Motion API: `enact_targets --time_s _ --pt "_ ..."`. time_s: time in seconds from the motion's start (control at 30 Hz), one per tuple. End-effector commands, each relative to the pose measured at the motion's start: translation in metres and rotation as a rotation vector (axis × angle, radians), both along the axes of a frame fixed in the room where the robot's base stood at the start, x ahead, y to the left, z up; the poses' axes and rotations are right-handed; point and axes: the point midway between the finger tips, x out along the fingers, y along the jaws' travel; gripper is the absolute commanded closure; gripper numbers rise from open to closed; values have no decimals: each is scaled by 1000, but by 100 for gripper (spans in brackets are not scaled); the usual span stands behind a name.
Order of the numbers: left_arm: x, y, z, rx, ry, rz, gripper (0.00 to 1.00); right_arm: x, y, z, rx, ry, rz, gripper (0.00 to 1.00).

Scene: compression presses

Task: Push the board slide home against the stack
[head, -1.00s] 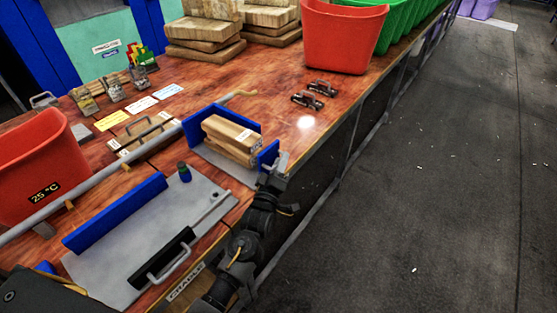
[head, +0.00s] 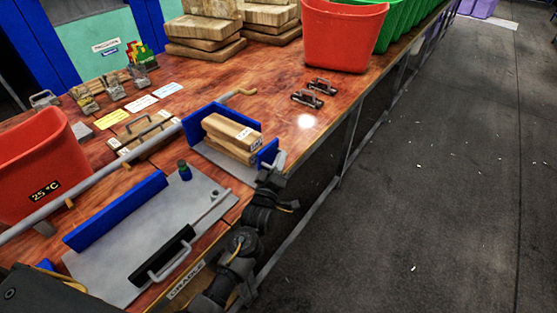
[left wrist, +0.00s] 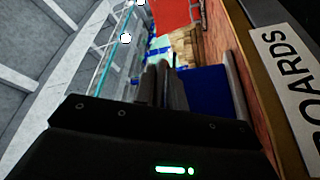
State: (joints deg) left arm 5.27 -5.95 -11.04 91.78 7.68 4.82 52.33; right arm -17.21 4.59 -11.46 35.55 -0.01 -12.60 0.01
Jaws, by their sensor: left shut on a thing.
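The stack of wooden boards (head: 232,134) lies on a grey plate, with a long blue fence (head: 190,127) along its left and back. The board slide is the short blue plate (head: 267,152) at the stack's right end, very near it; I cannot tell whether they touch. My left gripper (head: 274,164) is at this slide, shut on a part of it that its fingers hide. The left wrist view shows the fingers (left wrist: 164,88) close together, with the blue plate (left wrist: 207,88) beside them.
A grey plate with a blue fence (head: 115,212) and black-backed handle (head: 165,258) lies nearer. Red bins (head: 345,35) (head: 35,165) stand at the back and left. Two dark clamps (head: 313,93) lie beyond the stack. Bare table lies around them; open floor is right.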

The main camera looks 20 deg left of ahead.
Motion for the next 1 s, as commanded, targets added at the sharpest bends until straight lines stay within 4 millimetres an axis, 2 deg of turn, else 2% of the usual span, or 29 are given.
enact_targets --time_s 0.23,0.5,0.53,0.67,1.0 --pt "13 31 3 1 -7 0 100 0 -1 -1 -1 1 0 64" --pt "14 33 3 -1 -7 -1 100 -1 -1 -1 0 1 0 64" --pt "14 33 3 -1 -7 -1 85 -1 0 -1 0 1 0 64" --pt "14 33 3 -1 -7 -1 68 -1 0 -1 0 1 0 64" --pt "11 34 -1 -1 -3 0 67 -1 0 -4 0 1 0 64"
